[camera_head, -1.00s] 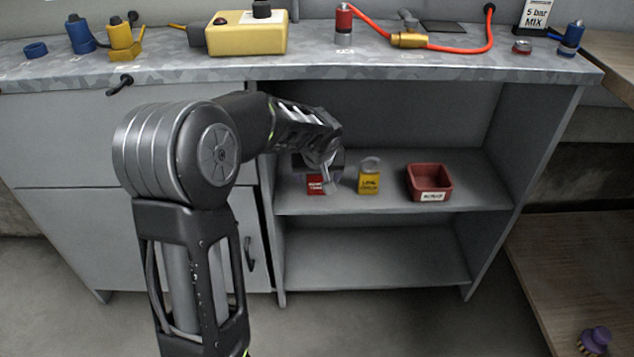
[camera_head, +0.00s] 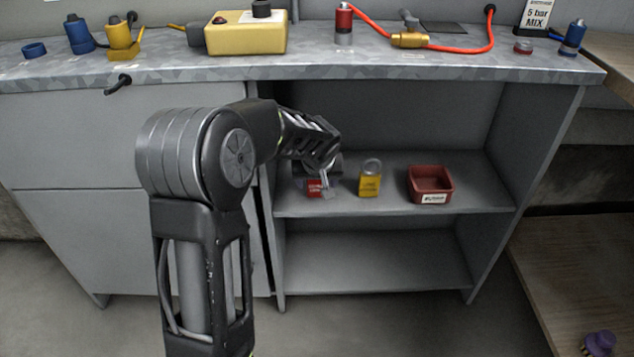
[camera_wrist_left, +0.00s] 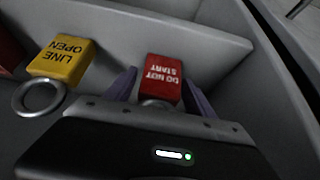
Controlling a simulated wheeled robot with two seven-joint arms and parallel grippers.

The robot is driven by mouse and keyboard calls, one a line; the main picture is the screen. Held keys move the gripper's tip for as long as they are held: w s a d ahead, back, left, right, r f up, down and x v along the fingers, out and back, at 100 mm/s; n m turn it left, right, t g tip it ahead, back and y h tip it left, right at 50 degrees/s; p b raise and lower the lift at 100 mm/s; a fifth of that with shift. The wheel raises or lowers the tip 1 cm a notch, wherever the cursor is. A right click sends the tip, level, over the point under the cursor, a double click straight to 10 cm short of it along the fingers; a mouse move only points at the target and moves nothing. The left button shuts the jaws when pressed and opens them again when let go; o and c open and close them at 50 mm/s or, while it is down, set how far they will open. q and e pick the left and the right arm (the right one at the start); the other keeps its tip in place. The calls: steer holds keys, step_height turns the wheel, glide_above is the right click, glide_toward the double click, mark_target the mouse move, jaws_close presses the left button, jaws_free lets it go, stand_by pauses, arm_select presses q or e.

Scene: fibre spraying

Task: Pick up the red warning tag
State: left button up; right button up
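The red warning tag (camera_head: 314,188), lettered DO NOT START, is on the upper shelf at the left end of the open cabinet bay. My left gripper (camera_head: 325,180) is right at it and partly hides it in the head view. In the left wrist view the red tag (camera_wrist_left: 163,76) sits between the two fingers of my left gripper (camera_wrist_left: 160,84). The fingers are apart, with a small gap on the tag's left side; the right finger is close to the tag, and contact cannot be told. My right gripper is not in view.
A yellow LINE OPEN tag (camera_head: 370,184) with a metal ring stands right of the red tag, and a red tray (camera_head: 430,184) further right. The shelf (camera_head: 400,206) lies under the grey worktop (camera_head: 300,66). The lower shelf (camera_head: 375,262) is empty.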

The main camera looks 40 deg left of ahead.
arm_select(q)
steer(key=c, duration=1.2)
steer(key=shift+r, duration=0.1)
steer(key=shift+r+p, duration=0.3)
steer(key=shift+r, duration=0.15)
step_height(320, 180, up, 3)
steer(key=shift+p, duration=0.75)
steer(key=s+d, duration=1.1)
steer(key=s, duration=0.3)
steer(key=shift+s+f, duration=0.2)
steer(key=shift+f, duration=0.05)
steer(key=shift+a, duration=0.1)
